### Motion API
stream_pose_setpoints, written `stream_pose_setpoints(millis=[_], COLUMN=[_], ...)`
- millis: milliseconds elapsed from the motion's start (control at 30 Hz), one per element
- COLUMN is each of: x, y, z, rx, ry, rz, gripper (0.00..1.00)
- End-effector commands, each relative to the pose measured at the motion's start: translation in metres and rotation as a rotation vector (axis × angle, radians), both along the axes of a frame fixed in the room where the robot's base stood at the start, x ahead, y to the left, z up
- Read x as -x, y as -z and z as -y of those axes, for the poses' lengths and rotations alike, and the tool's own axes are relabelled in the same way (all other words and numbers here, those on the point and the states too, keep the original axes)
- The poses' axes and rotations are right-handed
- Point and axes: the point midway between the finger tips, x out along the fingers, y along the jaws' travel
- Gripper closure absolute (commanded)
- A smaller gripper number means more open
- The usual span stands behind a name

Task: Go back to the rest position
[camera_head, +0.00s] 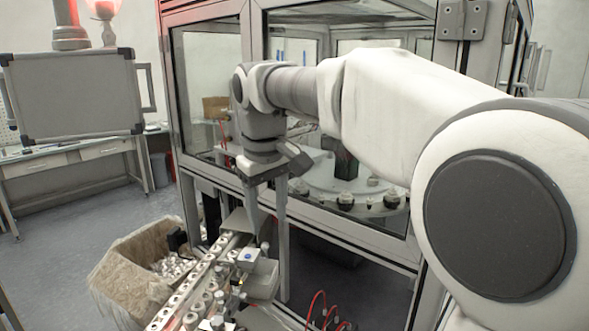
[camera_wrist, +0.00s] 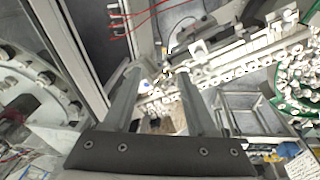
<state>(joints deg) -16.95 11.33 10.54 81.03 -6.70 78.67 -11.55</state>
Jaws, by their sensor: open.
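My gripper (camera_head: 268,222) hangs pointing down in front of the glazed cell, above the feed rail with its white caps. In the wrist view my gripper (camera_wrist: 160,73) shows two long grey fingers spread apart, with nothing between them. The feed rail (camera_wrist: 230,68) runs behind and beyond the fingertips there. My arm reaches across the head view from the right, with the elbow raised and the wrist bent downward. I cannot tell the exact height of the fingertips above the rail.
The glazed cell's frame (camera_head: 335,215) stands close behind my gripper, with a rotary table (camera_head: 320,185) inside. A worn box (camera_head: 125,283) of caps stands left of the rail. Red cables (camera_head: 318,303) loop at the front. Open floor (camera_head: 60,265) lies at left.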

Motion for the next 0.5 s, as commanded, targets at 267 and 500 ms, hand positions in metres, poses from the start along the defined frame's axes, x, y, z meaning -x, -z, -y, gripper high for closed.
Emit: stream_pose_setpoints(millis=[267,500], x=[0.063,0.125], y=[0.003,0.030], z=[0.082,0.140], rx=[-0.045,-0.105], ry=[0.207,0.392], rz=[0.102,0.185], gripper=[0.43,0.43])
